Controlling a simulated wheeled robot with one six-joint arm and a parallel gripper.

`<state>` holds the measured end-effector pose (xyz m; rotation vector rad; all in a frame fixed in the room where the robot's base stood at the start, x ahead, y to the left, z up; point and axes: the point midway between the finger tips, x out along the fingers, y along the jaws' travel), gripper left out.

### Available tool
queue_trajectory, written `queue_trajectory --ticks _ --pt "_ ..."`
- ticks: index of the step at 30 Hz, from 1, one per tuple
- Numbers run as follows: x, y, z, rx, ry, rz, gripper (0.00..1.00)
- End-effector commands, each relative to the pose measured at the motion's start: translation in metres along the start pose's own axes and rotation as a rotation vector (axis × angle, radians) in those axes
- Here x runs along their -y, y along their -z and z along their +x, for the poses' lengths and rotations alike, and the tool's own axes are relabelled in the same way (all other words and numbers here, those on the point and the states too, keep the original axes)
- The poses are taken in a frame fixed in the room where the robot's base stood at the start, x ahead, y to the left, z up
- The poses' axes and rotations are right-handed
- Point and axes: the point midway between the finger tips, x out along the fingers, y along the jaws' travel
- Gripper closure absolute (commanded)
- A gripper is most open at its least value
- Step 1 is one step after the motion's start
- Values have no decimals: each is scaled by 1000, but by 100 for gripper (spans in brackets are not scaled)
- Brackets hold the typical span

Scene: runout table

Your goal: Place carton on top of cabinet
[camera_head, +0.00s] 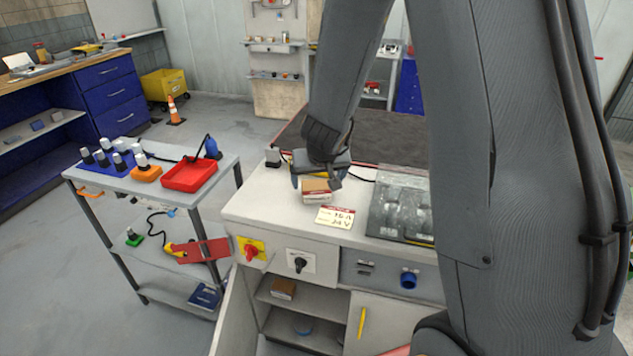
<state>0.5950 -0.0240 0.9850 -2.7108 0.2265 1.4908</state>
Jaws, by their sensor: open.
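A small brown carton (316,187) with a white and red front sits on the light top of the cabinet (258,207), behind a white card with red and black print. My gripper (317,182) points down at the carton and is open, with a finger near each side. I cannot tell whether the fingers touch it. The gripper hides part of the carton's top and back. Another small brown box (283,288) lies on the open shelf inside the cabinet.
The printed card (335,217) lies at the cabinet top's front edge. A trolley with a red tray (190,175) stands to the left. My arm hides much of the right side.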

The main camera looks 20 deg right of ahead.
Motion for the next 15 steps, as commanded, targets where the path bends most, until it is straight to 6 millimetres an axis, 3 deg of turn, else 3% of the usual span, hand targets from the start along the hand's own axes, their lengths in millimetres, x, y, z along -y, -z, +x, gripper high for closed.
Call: queue_trajectory --ticks 3,15 --pt "0 1 -25 -1 1 -1 14" --pt "9 -8 -62 18 48 -12 14"
